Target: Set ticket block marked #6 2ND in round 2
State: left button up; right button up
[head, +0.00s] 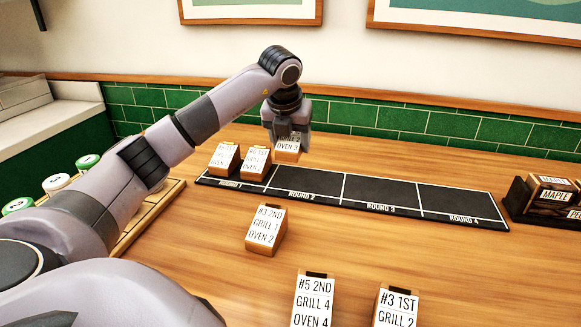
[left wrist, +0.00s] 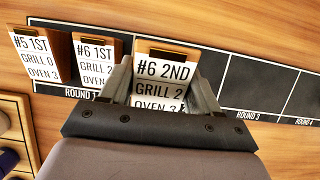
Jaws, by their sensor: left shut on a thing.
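The ticket block marked #6 2ND (left wrist: 160,78) is between the fingers of my left gripper (left wrist: 160,95) in the left wrist view. My right gripper is out of view.
Round 3 (head: 380,192) and round 4 (head: 455,203) are bare. A #3 2ND block (head: 265,228) stands in front of the board. Blocks marked #5 2ND (head: 313,300) and #3 1ST (head: 395,307) are nearer. A dark holder (head: 520,200) with a MAPLE block is at right.

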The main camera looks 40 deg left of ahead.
aim_at(292, 173)
pick_arm(q)
jog(key=shift+f, duration=3.15)
jog(key=shift+f, duration=0.2)
jog(key=o, duration=1.1)
jog(key=shift+r, duration=0.15)
jog(key=shift+r, duration=0.25)
jog(key=v, duration=1.1)
jog(key=shift+s+r, duration=0.25)
jog(key=shift+r, duration=0.05)
